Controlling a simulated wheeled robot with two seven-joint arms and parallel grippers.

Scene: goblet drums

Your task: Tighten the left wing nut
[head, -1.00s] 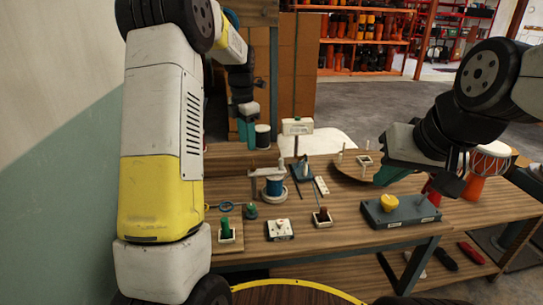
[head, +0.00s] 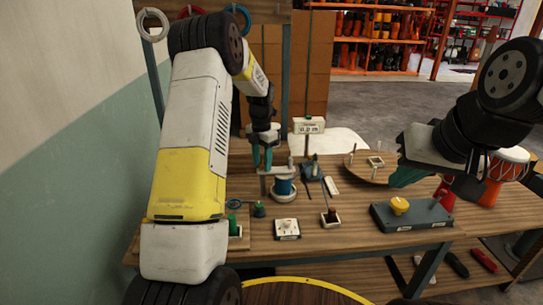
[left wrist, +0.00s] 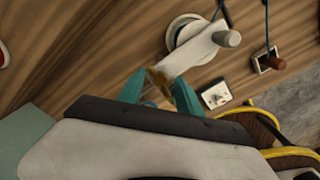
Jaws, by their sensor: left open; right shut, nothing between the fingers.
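A clamp with a pale crossbar (head: 280,169) sits over a blue spool (head: 284,187) on the wooden bench. In the left wrist view the crossbar (left wrist: 192,50) carries a small brass piece (left wrist: 157,80) at its near end, apparently the left wing nut, and a grey cylindrical post (left wrist: 228,38) at its other end. My left gripper (head: 263,163) points down at the crossbar's left end. Its open teal fingers (left wrist: 160,90) stand either side of the brass piece; I cannot tell whether they touch it. My right gripper (head: 407,176) is shut and empty above the bench's right side.
A white socket box (head: 286,229), a green knob (head: 234,225) and a grey box with a yellow button (head: 399,204) stand along the front. A round wooden board (head: 362,170) lies behind to the right. A drum (head: 504,168) stands at the far right.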

